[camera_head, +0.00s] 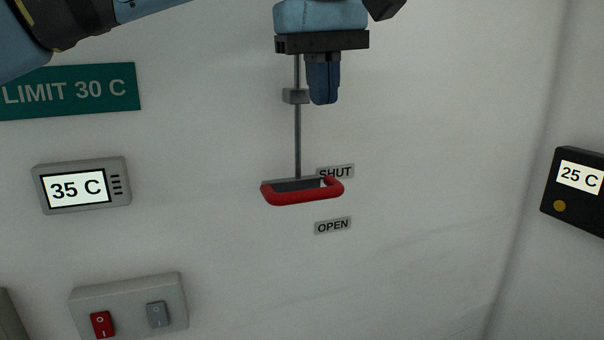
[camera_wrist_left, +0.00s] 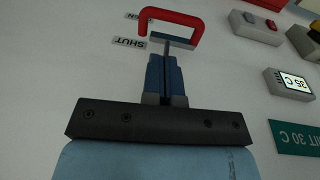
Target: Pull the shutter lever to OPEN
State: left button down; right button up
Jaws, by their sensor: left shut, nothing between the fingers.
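The shutter lever has a red loop handle (camera_head: 303,196) hanging on a thin metal rod (camera_head: 298,140) against the white wall. The handle is level with the SHUT label (camera_head: 335,172), above the OPEN label (camera_head: 333,226). My left gripper (camera_head: 323,102) points down, above the handle and apart from it, close beside the rod. Its fingers are closed together and empty. In the left wrist view the red handle (camera_wrist_left: 170,14) shows beyond the closed fingertips (camera_wrist_left: 165,58). The SHUT label (camera_wrist_left: 129,43) is beside it. My right gripper is not in view.
A grey display (camera_head: 80,186) reads 35 C below a green LIMIT 30 C sign (camera_head: 70,92). A switch box (camera_head: 130,304) with a red and a grey switch is lower left. A black unit (camera_head: 575,190) reading 25 C is at right. The wall around the handle is clear.

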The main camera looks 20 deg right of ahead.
pick_arm(q)
notch_tip(320, 180, up, 2)
jog(key=a+t+y, duration=0.1)
jog(key=b, duration=0.2)
send_near(305, 191)
jog(key=f, duration=0.2)
jog(key=w+f, duration=0.1)
jog(key=f, duration=0.1)
jog(key=w+f, duration=0.1)
jog(key=f, duration=0.1)
jog(key=shift+w+d+f, duration=0.1)
jog(key=shift+w+d, duration=0.05)
jog(key=shift+w, duration=0.05)
jog(key=shift+s+f, duration=0.1)
jog(key=shift+f, duration=0.3)
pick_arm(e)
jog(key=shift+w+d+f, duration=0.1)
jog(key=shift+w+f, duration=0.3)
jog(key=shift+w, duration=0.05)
pick_arm(q)
jog(key=shift+f, duration=0.1)
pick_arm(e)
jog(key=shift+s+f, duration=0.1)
